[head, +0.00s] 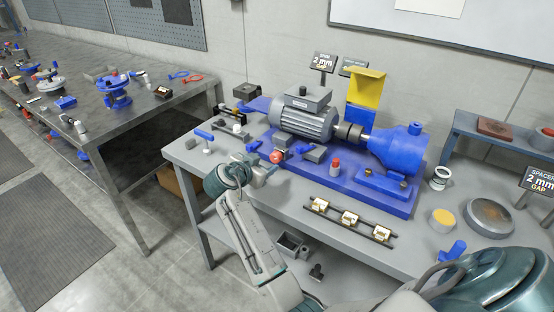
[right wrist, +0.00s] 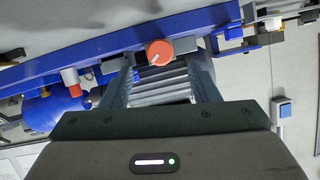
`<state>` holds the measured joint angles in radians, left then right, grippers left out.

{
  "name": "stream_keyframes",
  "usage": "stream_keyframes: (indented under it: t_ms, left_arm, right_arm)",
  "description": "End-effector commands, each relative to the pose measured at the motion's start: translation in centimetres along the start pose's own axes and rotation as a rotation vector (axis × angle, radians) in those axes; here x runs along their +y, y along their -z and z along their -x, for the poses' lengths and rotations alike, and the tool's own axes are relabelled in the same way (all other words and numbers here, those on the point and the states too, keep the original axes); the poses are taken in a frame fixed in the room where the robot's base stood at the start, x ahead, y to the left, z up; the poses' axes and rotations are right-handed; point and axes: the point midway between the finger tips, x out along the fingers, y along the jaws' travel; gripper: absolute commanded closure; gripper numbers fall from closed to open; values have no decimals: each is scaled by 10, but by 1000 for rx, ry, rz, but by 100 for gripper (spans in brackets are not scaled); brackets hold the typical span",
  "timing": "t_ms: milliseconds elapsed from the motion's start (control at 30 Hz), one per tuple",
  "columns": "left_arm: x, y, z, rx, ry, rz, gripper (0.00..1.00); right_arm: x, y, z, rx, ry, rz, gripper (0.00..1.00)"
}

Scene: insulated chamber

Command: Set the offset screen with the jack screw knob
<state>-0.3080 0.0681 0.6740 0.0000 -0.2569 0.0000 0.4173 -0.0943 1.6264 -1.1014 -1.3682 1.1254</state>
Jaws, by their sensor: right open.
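A red-orange jack screw knob (head: 277,157) is at the front left edge of the blue motor base. My right gripper (head: 264,169) is just in front of it, open. In the right wrist view the knob (right wrist: 160,52) has a pale mark on its face and appears between the fingertips (right wrist: 161,68); I cannot tell whether they touch it. I cannot tell which thing is the offset screen. My left gripper is not in view.
The grey motor (head: 303,118) and blue pump (head: 397,147) sit on the blue base (head: 372,195). A red-capped part (head: 335,167) stands on the base. A rack with parts (head: 349,222) lies in front. A dark metal bench (head: 125,125) stands left, with open floor before it.

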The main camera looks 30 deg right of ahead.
Motion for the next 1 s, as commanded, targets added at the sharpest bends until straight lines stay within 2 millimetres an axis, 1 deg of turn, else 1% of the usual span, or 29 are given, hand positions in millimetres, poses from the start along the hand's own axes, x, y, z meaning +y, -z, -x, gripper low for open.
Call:
stream_keyframes:
  t_ms: [33, 200, 333, 500, 767, 900, 1000]
  left_arm:
    - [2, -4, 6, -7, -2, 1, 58]
    - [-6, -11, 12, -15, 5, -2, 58]
    - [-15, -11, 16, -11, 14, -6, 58]
    - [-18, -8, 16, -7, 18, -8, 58]
    - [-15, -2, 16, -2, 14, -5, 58]
    - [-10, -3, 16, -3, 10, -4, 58]
    - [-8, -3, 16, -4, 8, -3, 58]
  right_arm:
    - [0, 4, -10, 3, -3, 3, 45]
    - [1, 3, -41, 1, -4, 3, 45]
    - [0, 2, -57, 0, -2, 2, 45]
    - [1, 1, -67, 0, -2, 1, 45]
    - [1, 0, -68, -1, -2, 0, 45]
    - [1, 0, -68, -1, -2, 0, 72]
    - [1, 0, -68, -1, -2, 0, 90]
